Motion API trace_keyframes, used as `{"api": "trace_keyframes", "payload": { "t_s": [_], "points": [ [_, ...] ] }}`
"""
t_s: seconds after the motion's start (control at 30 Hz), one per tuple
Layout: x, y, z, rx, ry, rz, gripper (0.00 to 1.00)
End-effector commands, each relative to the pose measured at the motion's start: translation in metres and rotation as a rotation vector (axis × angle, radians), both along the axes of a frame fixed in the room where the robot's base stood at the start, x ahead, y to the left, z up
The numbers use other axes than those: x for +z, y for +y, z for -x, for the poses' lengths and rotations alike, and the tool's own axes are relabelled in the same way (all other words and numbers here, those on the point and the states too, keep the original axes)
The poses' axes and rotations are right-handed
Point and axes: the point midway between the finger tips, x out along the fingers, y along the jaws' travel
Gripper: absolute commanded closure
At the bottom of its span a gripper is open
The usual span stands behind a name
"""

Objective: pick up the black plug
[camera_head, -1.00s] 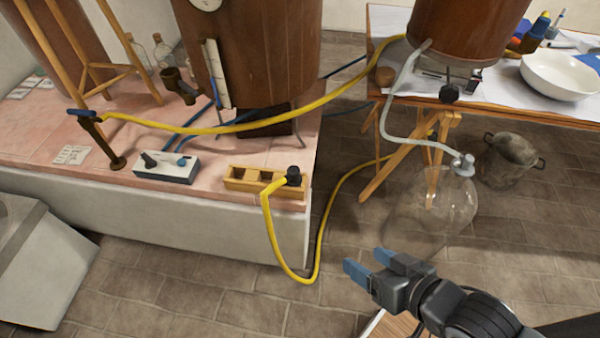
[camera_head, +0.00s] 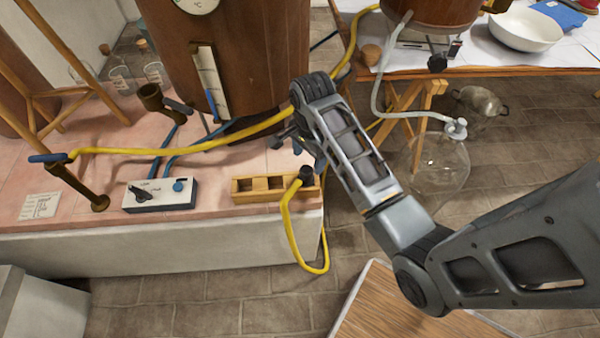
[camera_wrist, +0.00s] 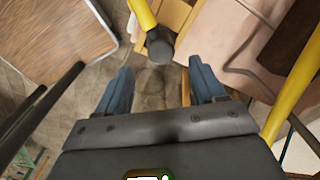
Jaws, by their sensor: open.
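The black plug (camera_head: 306,174) sits at the right end of a small wooden rack (camera_head: 258,197) on the pink tiled ledge, with a yellow hose (camera_head: 288,222) running down from it. In the wrist view the plug (camera_wrist: 160,46) is dark and round, just beyond and between my two blue fingertips, with the yellow hose beside it. My gripper (camera_wrist: 160,72) is open and empty. In the head view my gripper (camera_head: 308,154) is just above the plug, partly hidden by my arm. I cannot tell the exact gap between them.
Another yellow hose (camera_head: 200,145) crosses close behind my gripper. A large wooden vat (camera_head: 250,60) stands behind. A control box (camera_head: 160,195) is left of the rack. A glass flask (camera_head: 440,165) stands on the floor at right. A wooden tabletop (camera_head: 385,310) is in front.

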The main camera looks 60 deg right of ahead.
Motion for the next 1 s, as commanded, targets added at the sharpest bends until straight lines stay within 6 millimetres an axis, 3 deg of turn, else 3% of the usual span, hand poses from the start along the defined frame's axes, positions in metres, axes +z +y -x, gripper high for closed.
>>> {"api": "trace_keyframes", "payload": {
  "t_s": [0.37, 0.7, 1.0],
  "points": [
    [-0.03, 0.0, -0.001, -0.018, 0.015, -0.011, 0.31],
    [-0.072, 0.003, -0.003, -0.018, 0.013, -0.009, 0.31],
    [-0.075, 0.003, -0.003, -0.017, 0.011, -0.008, 0.33]
  ]
}}
